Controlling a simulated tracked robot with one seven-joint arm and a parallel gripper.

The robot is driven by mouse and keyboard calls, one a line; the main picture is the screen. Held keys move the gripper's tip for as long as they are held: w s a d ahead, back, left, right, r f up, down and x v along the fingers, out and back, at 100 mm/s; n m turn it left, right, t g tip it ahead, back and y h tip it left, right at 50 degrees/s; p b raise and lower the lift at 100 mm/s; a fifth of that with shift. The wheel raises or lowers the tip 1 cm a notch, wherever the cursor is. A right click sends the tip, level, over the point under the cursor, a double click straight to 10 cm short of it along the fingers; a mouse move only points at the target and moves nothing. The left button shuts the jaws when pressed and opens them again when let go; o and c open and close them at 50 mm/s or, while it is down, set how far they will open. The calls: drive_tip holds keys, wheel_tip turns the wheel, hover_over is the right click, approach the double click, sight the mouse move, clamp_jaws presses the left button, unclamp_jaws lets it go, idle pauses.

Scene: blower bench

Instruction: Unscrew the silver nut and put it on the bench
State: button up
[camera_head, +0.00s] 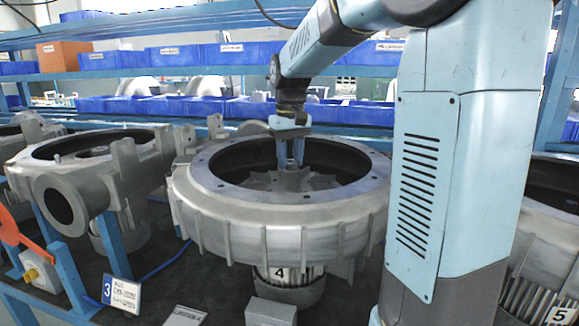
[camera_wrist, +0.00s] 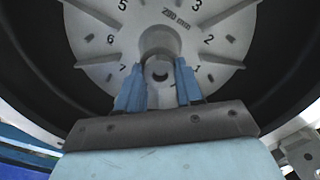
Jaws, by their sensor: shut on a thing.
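My gripper (camera_head: 290,160) points straight down into the open round housing of blower 4 (camera_head: 290,240), over the hub of its impeller. In the wrist view my gripper (camera_wrist: 159,85) has its two blue fingers on either side of the silver nut (camera_wrist: 158,72) at the impeller's centre. The fingers are shut on the nut, which seems to be still at the hub; whether it is threaded on cannot be told. The grey impeller disc (camera_wrist: 105,45) carries printed numbers and small holes around the hub. In the head view the nut is mostly hidden by the fingers.
Blower 3 (camera_head: 90,160) stands on the left and blower 5 (camera_head: 550,235) on the right. The dark bench top (camera_head: 185,270) shows between the blowers. A small grey box (camera_head: 270,312) is at the front. Shelves with blue bins (camera_head: 180,55) run behind.

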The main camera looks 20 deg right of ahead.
drive_tip(key=n, duration=0.8)
drive_tip(key=shift+n, duration=0.4)
drive_tip(key=n, duration=0.3)
drive_tip(key=shift+n, duration=0.4)
drive_tip(key=n, duration=0.4)
drive_tip(key=shift+n, duration=0.3)
drive_tip(key=o, duration=0.8)
